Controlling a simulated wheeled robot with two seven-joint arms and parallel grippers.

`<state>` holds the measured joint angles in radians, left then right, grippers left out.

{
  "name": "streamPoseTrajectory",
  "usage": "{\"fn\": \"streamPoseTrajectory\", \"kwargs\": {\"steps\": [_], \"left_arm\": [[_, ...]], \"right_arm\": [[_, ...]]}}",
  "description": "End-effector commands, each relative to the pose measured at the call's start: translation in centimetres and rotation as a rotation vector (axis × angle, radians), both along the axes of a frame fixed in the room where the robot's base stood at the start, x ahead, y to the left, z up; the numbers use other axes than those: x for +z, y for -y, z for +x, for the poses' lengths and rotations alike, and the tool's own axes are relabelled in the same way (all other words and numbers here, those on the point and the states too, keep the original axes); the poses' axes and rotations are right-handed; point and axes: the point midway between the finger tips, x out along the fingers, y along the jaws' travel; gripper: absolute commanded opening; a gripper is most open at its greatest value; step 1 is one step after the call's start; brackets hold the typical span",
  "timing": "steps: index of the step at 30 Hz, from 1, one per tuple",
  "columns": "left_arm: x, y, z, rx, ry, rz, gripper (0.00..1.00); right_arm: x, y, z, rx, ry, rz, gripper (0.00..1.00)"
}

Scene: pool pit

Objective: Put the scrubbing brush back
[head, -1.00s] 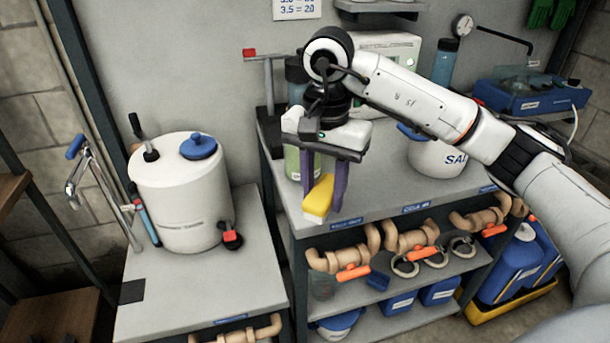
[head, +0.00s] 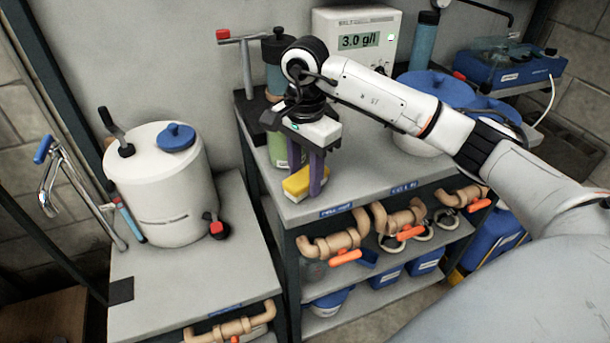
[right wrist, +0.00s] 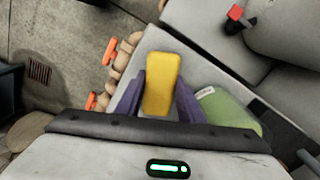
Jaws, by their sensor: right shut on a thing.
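The scrubbing brush (head: 297,184) has a yellow body with a pale underside. My right gripper (head: 308,180) is shut on it, with a purple finger on each side. The brush is low over the front left part of the grey bench top (head: 345,180); I cannot tell whether it touches the surface. In the right wrist view the yellow brush (right wrist: 162,84) lies between the purple fingers (right wrist: 162,98). A label strip (head: 337,210) is on the bench edge just right of the brush. My left gripper is not in view.
A green bottle (head: 278,150) stands close behind the gripper, partly hidden by it. A white tank (head: 160,190) with a blue cap stands on the lower left bench. Pipes with orange valve handles (head: 345,257) stick out below the bench edge. A meter (head: 355,40) stands at the back.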

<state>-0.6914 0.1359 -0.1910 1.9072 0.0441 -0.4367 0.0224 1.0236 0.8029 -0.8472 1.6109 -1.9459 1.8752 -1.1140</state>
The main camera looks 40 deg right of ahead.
Motion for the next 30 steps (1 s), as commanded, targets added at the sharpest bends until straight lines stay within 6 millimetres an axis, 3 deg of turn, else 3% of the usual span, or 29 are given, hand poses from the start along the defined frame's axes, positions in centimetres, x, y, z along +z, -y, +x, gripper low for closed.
{"fn": "streamPoseTrajectory", "kwargs": {"steps": [11,12,15,24,30], "left_arm": [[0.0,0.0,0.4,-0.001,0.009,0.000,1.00],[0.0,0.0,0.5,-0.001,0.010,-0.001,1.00],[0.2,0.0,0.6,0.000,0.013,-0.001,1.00],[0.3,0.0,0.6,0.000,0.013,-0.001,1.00],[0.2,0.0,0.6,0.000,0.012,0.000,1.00]], "right_arm": [[-0.8,0.0,0.0,0.001,0.001,0.000,0.17],[-0.8,0.0,0.0,0.001,0.001,0.000,0.36],[-0.7,0.0,0.0,0.001,0.001,0.000,0.53],[-0.6,0.0,0.0,0.001,0.001,0.000,0.53],[1.4,0.0,0.1,0.001,0.005,0.001,0.53]]}}
